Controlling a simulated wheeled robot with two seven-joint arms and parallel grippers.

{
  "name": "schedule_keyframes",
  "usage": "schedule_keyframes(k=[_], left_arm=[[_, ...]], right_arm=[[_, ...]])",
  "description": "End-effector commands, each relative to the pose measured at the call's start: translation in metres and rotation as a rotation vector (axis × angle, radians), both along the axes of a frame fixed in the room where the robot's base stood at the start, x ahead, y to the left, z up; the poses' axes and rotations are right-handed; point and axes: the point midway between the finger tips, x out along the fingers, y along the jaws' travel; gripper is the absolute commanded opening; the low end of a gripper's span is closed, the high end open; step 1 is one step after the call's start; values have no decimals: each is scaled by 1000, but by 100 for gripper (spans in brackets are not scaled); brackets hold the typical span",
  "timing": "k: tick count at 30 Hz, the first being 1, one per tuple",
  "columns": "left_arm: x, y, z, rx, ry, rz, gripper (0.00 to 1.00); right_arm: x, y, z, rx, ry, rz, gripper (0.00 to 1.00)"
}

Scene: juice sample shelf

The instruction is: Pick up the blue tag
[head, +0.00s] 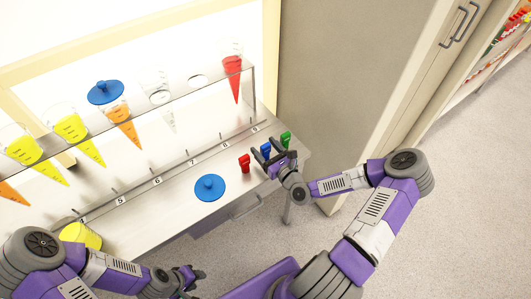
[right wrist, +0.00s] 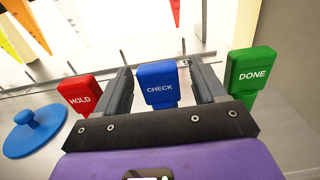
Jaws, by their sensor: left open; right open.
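The blue tag (right wrist: 159,86), marked CHECK, stands upright on the counter between a red tag (right wrist: 80,97) marked HOLD and a green tag (right wrist: 252,74) marked DONE. In the head view the blue tag (head: 266,150) is partly hidden by my right gripper (head: 268,156). In the right wrist view my right gripper (right wrist: 160,88) is open, with one finger on each side of the blue tag and gaps showing between. My left gripper (head: 190,277) is open and empty at the bottom of the head view, away from the tags.
A blue lid (head: 210,188) lies on the counter left of the red tag. A tall cabinet (head: 340,80) stands at the right.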

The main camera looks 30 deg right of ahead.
Motion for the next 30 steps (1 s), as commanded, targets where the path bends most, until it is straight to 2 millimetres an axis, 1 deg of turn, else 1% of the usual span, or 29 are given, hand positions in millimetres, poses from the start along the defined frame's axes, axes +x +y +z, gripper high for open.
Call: schedule_keyframes(k=[6,17,23,25,28,30], left_arm=[[0,0,0,0,0,0,40],[0,0,0,0,0,0,40],[0,0,1,0,0,0,40],[0,0,3,0,0,0,40],[0,0,10,0,0,0,40],[0,0,17,0,0,0,40]], right_arm=[[1,0,1,0,0,0,70],[0,0,0,0,0,0,15],[0,0,1,0,0,0,15],[0,0,5,-1,0,0,15],[1,0,19,-1,-2,0,15],[0,0,33,-2,-2,0,15]])
